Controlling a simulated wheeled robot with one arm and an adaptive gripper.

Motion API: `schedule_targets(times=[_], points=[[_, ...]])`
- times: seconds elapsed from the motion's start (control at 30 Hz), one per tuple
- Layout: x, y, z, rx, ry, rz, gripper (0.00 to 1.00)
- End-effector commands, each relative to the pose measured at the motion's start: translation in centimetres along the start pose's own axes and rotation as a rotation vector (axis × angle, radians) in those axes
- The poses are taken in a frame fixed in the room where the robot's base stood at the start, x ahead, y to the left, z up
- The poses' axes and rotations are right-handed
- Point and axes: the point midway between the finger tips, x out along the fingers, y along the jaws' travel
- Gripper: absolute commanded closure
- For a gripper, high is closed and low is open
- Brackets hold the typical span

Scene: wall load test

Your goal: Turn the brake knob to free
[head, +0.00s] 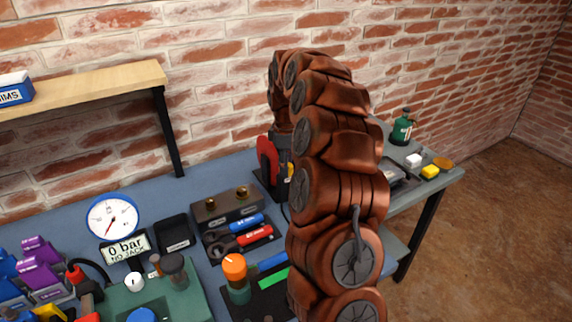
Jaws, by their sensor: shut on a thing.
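My copper-coloured arm rises through the middle of the head view and bends down at its far end. My gripper (281,146), a dark shape there, is partly hidden behind the arm. It is shut on the brake knob, beside a red disc (268,160) on a dark base. A small patch of yellow (290,170) shows beside the disc. The knob itself and the fingertips are mostly covered, so I cannot tell which way the knob points.
A gauge (112,217) and a "0 bar NO JACK" display (126,248) stand on the blue bench (150,198). A dark block (227,209), blue and red cylinders, and an orange-topped knob (235,268) are nearer. A green canister (402,127) stands at right. A shelf (90,90) overhangs the left.

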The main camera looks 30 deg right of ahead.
Motion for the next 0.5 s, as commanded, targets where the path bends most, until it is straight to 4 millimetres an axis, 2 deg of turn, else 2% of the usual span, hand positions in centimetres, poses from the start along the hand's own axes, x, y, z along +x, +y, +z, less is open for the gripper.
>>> schedule_targets(times=[0.27, 0.3, 0.5], points=[[0.01, -0.03, -0.03, -0.001, 0.000, -0.001, 0.92], [0.01, -0.03, -0.03, -0.001, 0.000, -0.001, 0.53], [0.00, -0.02, -0.02, 0.000, 0.000, 0.000, 0.32]])
